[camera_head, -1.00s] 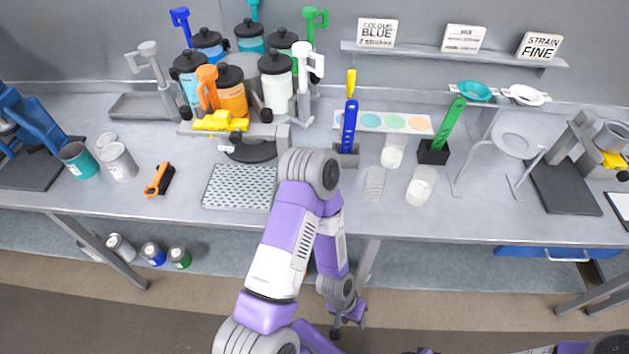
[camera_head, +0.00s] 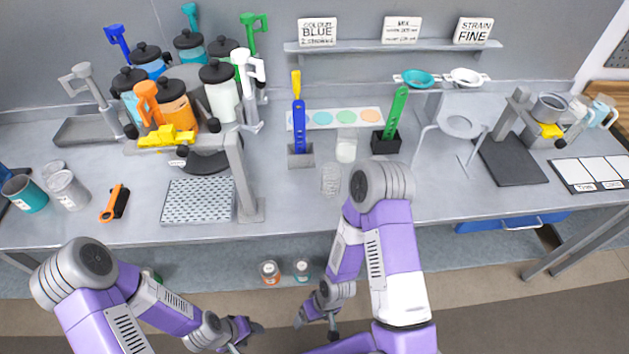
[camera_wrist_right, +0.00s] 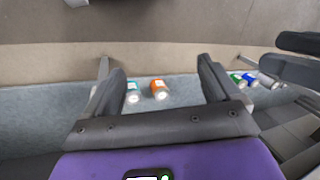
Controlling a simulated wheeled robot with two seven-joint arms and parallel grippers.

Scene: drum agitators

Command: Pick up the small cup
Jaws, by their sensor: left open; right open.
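A small clear cup (camera_head: 346,146) with pale contents stands on the bench, right of the blue-handled tool in its holder. A clear ribbed cup-like item (camera_head: 331,179) is in front of it; I cannot tell which is the small cup. A larger clear beaker from the earlier view is hidden behind my right elbow. My left gripper (camera_head: 246,338) is open and empty, low in front of the bench. My right gripper (camera_head: 316,327) is also low there, well below the cups. In the right wrist view the right gripper (camera_wrist_right: 162,72) is open with nothing between its fingers.
The bench (camera_head: 290,215) has clear room near its front edge. A carousel of lidded jars (camera_head: 219,100) and a perforated tray (camera_head: 198,201) are on the left. A green-handled tool (camera_head: 396,113) and a white stand (camera_head: 459,124) are on the right. Cans (camera_head: 269,272) sit below the bench.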

